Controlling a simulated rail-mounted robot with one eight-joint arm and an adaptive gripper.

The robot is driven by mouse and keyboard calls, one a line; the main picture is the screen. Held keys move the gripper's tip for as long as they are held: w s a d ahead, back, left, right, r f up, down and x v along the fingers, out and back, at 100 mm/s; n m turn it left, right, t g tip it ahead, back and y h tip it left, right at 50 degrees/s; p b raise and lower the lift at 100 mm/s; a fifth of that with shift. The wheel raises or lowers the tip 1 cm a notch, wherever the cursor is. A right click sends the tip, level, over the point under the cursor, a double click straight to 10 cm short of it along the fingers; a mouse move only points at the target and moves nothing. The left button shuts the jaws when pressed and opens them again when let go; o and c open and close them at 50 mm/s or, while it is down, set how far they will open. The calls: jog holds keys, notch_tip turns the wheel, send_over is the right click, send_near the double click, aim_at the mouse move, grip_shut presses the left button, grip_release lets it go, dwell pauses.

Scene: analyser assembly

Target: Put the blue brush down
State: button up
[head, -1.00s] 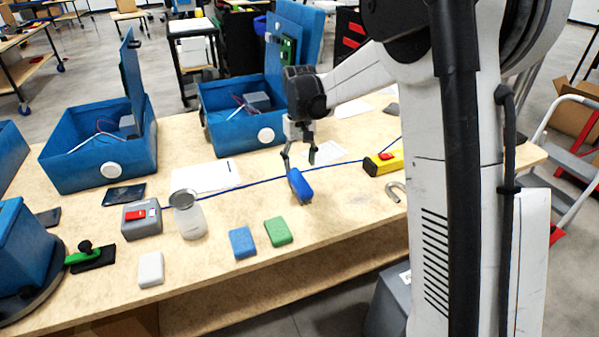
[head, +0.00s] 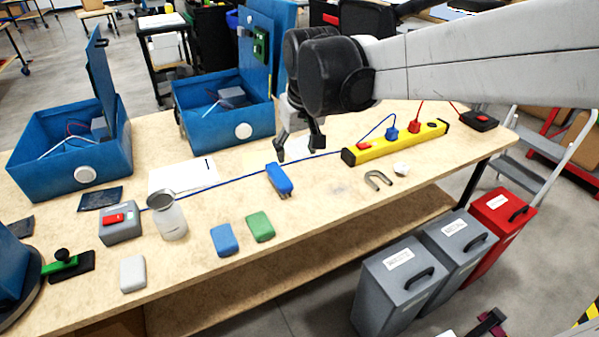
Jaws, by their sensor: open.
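The blue brush (head: 279,179) lies on the wooden table (head: 330,195) near its middle, with short dark bristles or feet showing at its lower right end. My gripper (head: 298,156) is open and empty, above and just to the right of the brush's far end. Its two dark fingers are spread and look apart from the brush. My arm comes in from the right and hides part of the table's back edge.
A blue cable (head: 235,181) runs past the brush to a yellow power strip (head: 398,144). Blue open boxes (head: 228,129) are behind.

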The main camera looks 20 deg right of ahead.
jog(key=s+f+t, duration=0.2)
jog(key=s+t, duration=0.1)
jog(key=s, duration=1.3)
jog(key=shift+s+f+m+t, duration=0.2)
jog(key=shift+s+m+t, duration=0.1)
jog(key=shift+s+t, duration=0.1)
jog(key=shift+o, duration=0.5)
jog(key=shift+o, duration=0.7)
jog(key=shift+w+r, duration=0.1)
